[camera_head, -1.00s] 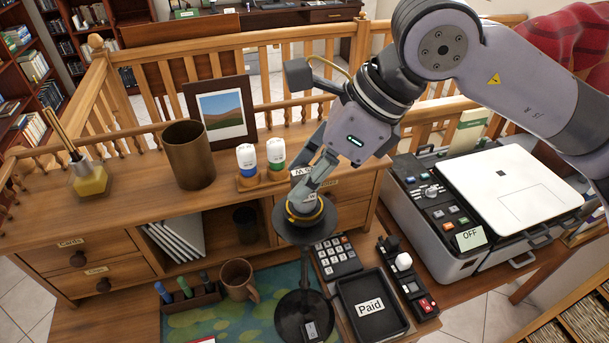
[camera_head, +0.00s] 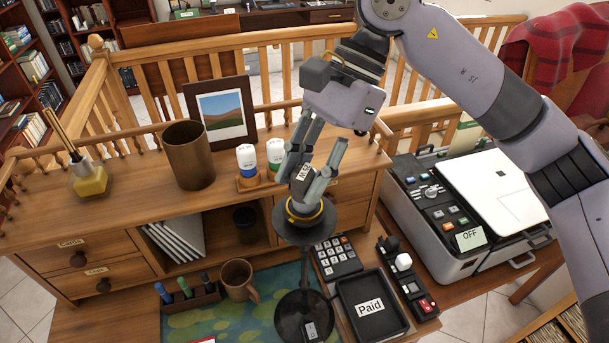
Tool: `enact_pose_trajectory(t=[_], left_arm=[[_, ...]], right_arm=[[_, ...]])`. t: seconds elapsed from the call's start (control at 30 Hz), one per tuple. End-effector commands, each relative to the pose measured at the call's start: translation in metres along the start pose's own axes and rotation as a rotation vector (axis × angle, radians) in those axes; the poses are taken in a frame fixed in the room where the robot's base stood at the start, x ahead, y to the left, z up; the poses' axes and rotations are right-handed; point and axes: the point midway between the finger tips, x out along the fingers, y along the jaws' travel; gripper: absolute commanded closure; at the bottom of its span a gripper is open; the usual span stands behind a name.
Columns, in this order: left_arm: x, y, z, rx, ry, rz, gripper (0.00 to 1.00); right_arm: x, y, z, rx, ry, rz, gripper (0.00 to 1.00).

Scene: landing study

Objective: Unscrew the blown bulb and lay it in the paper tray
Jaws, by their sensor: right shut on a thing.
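A dark desk lamp stands on the front of the desk, its round head (camera_head: 290,233) above a round black base (camera_head: 292,325). My right gripper (camera_head: 305,197) points down at the top of the lamp head, just above a yellow ring (camera_head: 305,217). Its fingers are shut on the bulb there, which they mostly hide. A small white label shows between the fingers. The black paper tray (camera_head: 346,318), with a card reading "Paid", lies to the right of the lamp base and is otherwise empty. My left gripper is out of view.
A brown mug (camera_head: 238,279), a calculator (camera_head: 338,257) and a switch box (camera_head: 411,284) surround the lamp and tray. A grey machine (camera_head: 437,232) stands at right.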

Motion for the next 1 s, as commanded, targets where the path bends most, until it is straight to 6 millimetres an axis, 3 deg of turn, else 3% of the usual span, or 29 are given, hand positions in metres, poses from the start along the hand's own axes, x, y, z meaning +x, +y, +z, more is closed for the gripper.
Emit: enact_pose_trajectory(t=[0.47,1.0], left_arm=[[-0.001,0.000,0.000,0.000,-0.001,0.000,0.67],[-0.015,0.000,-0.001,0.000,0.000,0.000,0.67]], right_arm=[[-0.002,0.000,0.001,-0.064,0.002,0.036,0.99],[-0.024,0.000,0.014,-0.063,0.002,0.037,0.99]])
